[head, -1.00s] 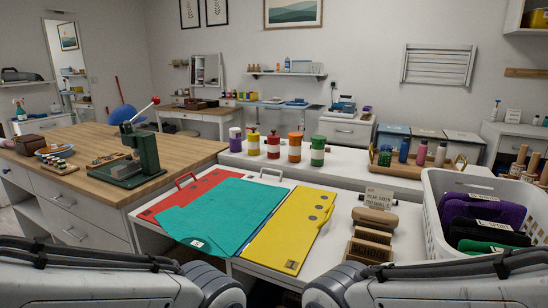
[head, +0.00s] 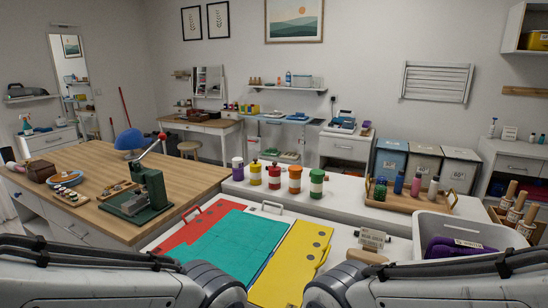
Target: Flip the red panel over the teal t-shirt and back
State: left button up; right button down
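The teal t-shirt (head: 232,245) lies spread flat on the folding board on the white table. The red panel (head: 190,233) is the board's left part. It lies flat, mostly under the shirt, with a handle (head: 190,211) at its far edge. The yellow panel (head: 290,262) lies flat at the right with round holes along its edge. A white handle (head: 272,206) stands at the board's far middle. The near end of the board is cut off by my arms and the frame edge. Both my arms come in at the bottom corners, but neither gripper is in view.
A green lever press (head: 146,194) stands on the wooden-topped counter (head: 95,160) to the left. Several coloured jars (head: 274,178) line the raised ledge behind the board. A white basket (head: 450,228) with a purple folded item stands at the right.

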aim_at(190, 233)
jog(key=u, duration=1.95)
jog(key=i, duration=1.6)
jog(key=z, duration=2.15)
jog(key=i, duration=0.5)
jog(key=u, duration=0.1)
